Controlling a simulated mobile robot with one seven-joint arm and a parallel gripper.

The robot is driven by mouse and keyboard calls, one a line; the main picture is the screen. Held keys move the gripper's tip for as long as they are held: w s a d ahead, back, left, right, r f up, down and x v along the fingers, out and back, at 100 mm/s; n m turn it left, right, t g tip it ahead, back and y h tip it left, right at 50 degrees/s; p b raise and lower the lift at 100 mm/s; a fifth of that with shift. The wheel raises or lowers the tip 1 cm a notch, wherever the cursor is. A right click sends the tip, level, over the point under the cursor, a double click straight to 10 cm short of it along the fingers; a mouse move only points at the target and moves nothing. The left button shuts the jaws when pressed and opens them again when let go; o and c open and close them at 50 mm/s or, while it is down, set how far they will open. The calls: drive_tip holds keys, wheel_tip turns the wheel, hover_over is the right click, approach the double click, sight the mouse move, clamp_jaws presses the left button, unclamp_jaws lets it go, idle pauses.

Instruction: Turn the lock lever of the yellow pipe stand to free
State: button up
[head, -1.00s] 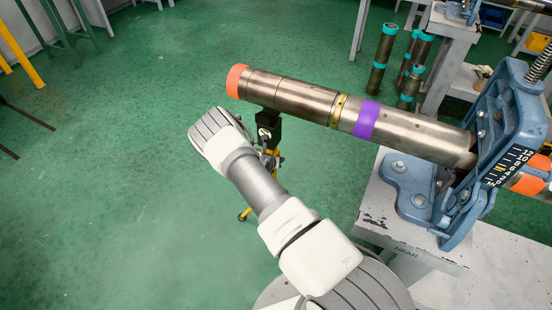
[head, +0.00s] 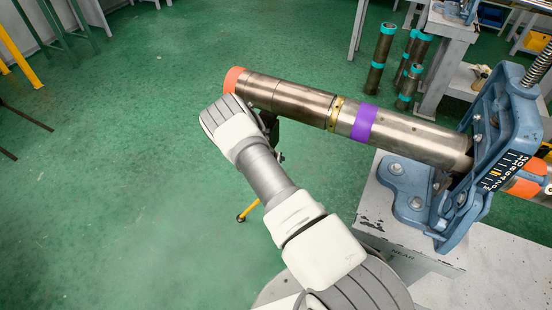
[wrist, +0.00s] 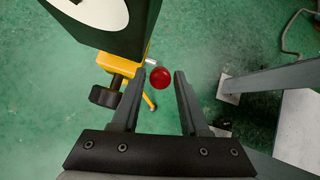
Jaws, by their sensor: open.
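The yellow pipe stand shows in the wrist view as a yellow bracket (wrist: 122,66) under a large dark block, with a black knob (wrist: 105,96) at its left. A short metal rod sticks out beside the bracket, and a round red knob (wrist: 160,78), which looks like the lock lever's end, is near it. My gripper (wrist: 160,73) is open, with the red knob between its fingertips and no clear contact. In the head view my arm hides most of the stand; one yellow leg (head: 249,210) shows, and my fingers are hidden.
A long steel pipe (head: 290,98) with an orange end and purple band lies above my wrist. Its right part runs through a blue vise (head: 514,125) on a grey bench (head: 480,270). Several teal-capped pipes (head: 381,58) stand behind. The green floor at left is open.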

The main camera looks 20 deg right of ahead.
drive_tip(key=shift+r, duration=0.1)
drive_tip(key=p+v, duration=0.1)
drive_tip(key=v, duration=1.6)
drive_tip(key=shift+p, duration=0.4)
drive_tip(key=shift+s+r, duration=0.1)
drive_tip(key=shift+r, duration=0.05)
